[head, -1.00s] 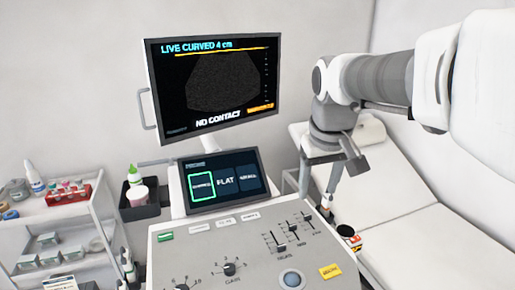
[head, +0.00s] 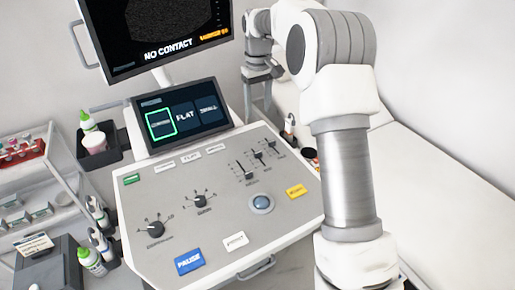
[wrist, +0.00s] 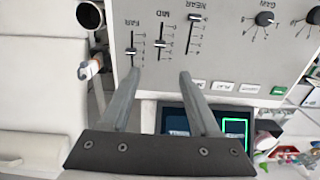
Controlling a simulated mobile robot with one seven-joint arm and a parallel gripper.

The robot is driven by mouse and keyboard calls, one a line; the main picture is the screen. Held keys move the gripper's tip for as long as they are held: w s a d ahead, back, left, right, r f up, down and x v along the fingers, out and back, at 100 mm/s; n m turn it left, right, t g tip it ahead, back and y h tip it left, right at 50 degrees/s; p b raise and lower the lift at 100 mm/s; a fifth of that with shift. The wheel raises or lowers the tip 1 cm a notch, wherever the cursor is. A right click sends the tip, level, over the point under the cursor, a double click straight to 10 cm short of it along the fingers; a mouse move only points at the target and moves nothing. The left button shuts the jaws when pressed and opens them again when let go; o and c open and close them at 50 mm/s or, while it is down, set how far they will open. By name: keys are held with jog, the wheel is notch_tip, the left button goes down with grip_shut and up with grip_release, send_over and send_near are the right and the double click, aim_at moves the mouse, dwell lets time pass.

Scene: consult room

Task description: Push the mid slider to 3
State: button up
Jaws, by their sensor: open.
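The mid slider (wrist: 160,44) is the middle of three sliders on the grey control panel, labelled MID in the wrist view. Its dark knob stands partway along its slot; the scale figures are too small to read surely. The far slider (wrist: 131,51) is left of it and the near slider (wrist: 195,19) right of it. In the head view the mid slider (head: 258,156) shows at the panel's right back. My gripper (wrist: 161,72) is open and empty, its fingertips apart in the picture just below the sliders. In the head view my gripper (head: 259,112) hangs behind the panel.
A touch screen (head: 181,121) stands behind the panel, below a monitor (head: 160,32). Knobs (head: 199,201), a trackball (head: 261,203) and a yellow button (head: 296,191) sit near the sliders. A white couch (head: 440,160) lies to the right, a bottle shelf (head: 35,185) to the left.

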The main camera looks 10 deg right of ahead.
aim_at(258, 152)
notch_tip(258, 152, down, 17)
jog(key=shift+b, duration=0.6)
grip_shut()
dwell(1.2)
